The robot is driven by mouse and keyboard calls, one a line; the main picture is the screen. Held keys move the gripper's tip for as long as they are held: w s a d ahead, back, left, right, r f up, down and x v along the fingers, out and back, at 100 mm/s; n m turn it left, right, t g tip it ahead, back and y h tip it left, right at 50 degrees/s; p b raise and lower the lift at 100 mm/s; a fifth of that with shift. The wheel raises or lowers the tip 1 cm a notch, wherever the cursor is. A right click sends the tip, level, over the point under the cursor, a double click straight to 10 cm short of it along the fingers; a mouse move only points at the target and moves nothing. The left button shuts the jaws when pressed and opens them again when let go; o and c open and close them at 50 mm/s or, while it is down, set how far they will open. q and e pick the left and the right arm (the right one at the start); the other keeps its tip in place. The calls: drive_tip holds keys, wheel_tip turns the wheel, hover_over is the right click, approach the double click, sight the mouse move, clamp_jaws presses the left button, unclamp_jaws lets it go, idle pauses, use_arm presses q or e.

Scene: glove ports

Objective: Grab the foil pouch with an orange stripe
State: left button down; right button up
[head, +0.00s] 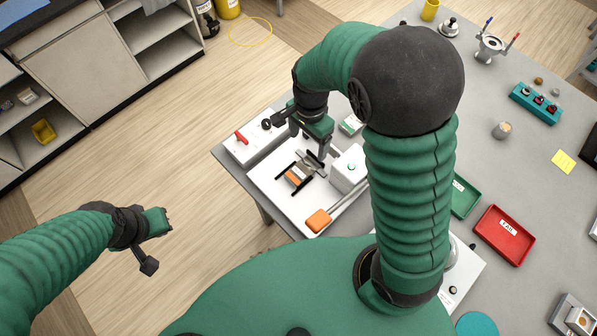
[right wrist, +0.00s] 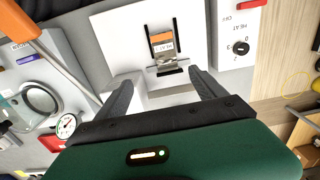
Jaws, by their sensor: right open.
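The foil pouch with an orange stripe (head: 297,176) lies on the white plate of a bench device, beside a small metal holder; its silvery foil and a small label show in the right wrist view (right wrist: 162,40). My right gripper (head: 309,151) hangs above the plate, close to the pouch. In the right wrist view, its two dark fingers (right wrist: 161,82) are apart with nothing between them, and the pouch is ahead of them. My left gripper (head: 160,226) is over the floor at the left, away from the table; its fingers are too small to read.
An orange-handled lever (head: 318,220) lies at the plate's near side. A white box (head: 348,168) stands right of the pouch, and a control box with a red switch (head: 241,137) stands left. Green (head: 466,197) and red (head: 504,236) trays are further right.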

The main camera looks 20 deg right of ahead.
wheel_tip(320, 180, down, 4)
hover_over(301, 170)
drive_tip(key=f, duration=0.7)
drive_tip(key=shift+a+f+p, duration=0.1)
drive_tip(key=shift+a+p, duration=0.3)
drive_tip(key=shift+s+d+f, duration=0.1)
drive_tip(key=shift+s+f, duration=0.1)
drive_tip(key=shift+f, duration=0.05)
drive_tip(key=f+p, duration=0.1)
drive_tip(key=f, duration=0.1)
drive_tip(key=d+f+p, duration=0.1)
drive_tip(key=f, duration=0.2)
drive_tip(key=shift+w+d, duration=0.1)
drive_tip(key=shift+d, duration=0.1)
drive_tip(key=shift+w+f, duration=0.1)
drive_tip(key=shift+f, duration=0.15)
drive_tip(key=shift+a+r, duration=0.1)
drive_tip(key=shift+a, duration=0.55)
drive_tip(key=c, duration=1)
drive_tip(key=shift+d, duration=0.25)
drive_tip(key=c, duration=0.6)
use_arm(q)
drive_tip(key=shift+w+a+r, duration=0.25)
drive_tip(key=shift+a+r, duration=0.1)
drive_tip(key=shift+r, duration=0.2)
drive_tip(key=shift+w+a+r, duration=0.2)
drive_tip(key=shift+a+r, duration=0.15)
drive_tip(key=shift+r, duration=0.2)
use_arm(e)
drive_tip(key=shift+r, duration=0.1)
